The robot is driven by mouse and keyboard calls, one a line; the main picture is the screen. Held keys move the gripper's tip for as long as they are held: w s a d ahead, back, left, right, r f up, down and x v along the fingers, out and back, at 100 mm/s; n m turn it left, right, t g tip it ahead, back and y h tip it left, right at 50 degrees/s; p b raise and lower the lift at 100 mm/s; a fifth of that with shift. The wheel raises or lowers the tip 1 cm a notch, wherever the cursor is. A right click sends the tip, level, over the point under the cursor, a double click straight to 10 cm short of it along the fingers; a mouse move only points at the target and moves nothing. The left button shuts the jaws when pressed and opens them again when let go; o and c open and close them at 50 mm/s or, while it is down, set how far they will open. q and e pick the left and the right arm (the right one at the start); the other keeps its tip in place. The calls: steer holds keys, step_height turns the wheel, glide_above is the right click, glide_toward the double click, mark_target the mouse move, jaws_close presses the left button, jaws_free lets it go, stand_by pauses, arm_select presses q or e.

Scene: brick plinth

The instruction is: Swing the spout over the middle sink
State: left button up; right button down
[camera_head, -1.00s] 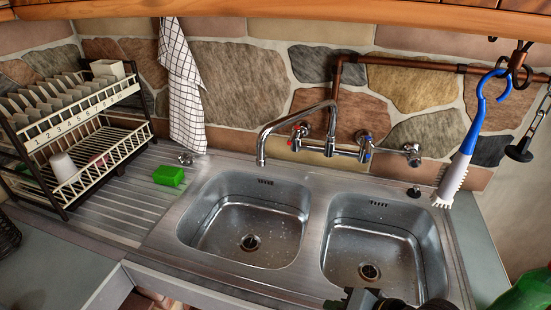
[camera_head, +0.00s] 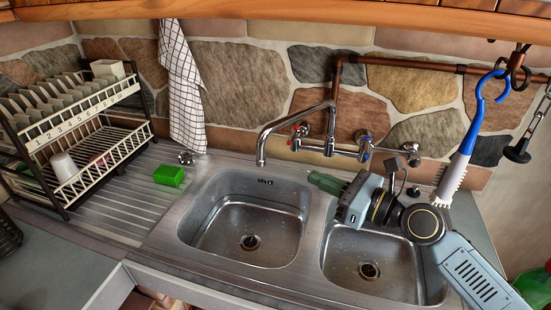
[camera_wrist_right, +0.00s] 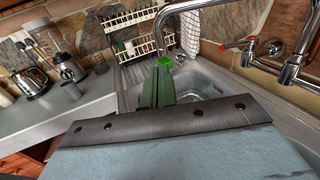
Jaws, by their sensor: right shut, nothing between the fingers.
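The chrome spout (camera_head: 292,115) rises from the wall tap (camera_head: 330,148) and arches left; its downturned outlet hangs above the back edge of the left sink (camera_head: 245,230). The right sink (camera_head: 370,262) lies beside it, partly hidden by my right arm. My right gripper (camera_head: 312,179) is shut and empty, above the divider between the two sinks, pointing left, in front of the spout and apart from it. In the right wrist view its green fingers (camera_wrist_right: 157,85) are together, and the spout (camera_wrist_right: 185,10) shows beyond them. My left gripper is not in view.
A green sponge (camera_head: 169,175) lies on the ribbed drainboard (camera_head: 120,205). A dish rack (camera_head: 80,135) stands at the left. A checked towel (camera_head: 183,95) and a blue-and-white brush (camera_head: 468,140) hang at the back. Copper pipe (camera_head: 410,62) runs along the stone wall.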

mark_target(264, 155)
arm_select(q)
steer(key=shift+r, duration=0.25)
arm_select(e)
steer(key=x, duration=1.1)
steer(key=shift+w+a, duration=0.15)
steer(key=shift+a, duration=0.15)
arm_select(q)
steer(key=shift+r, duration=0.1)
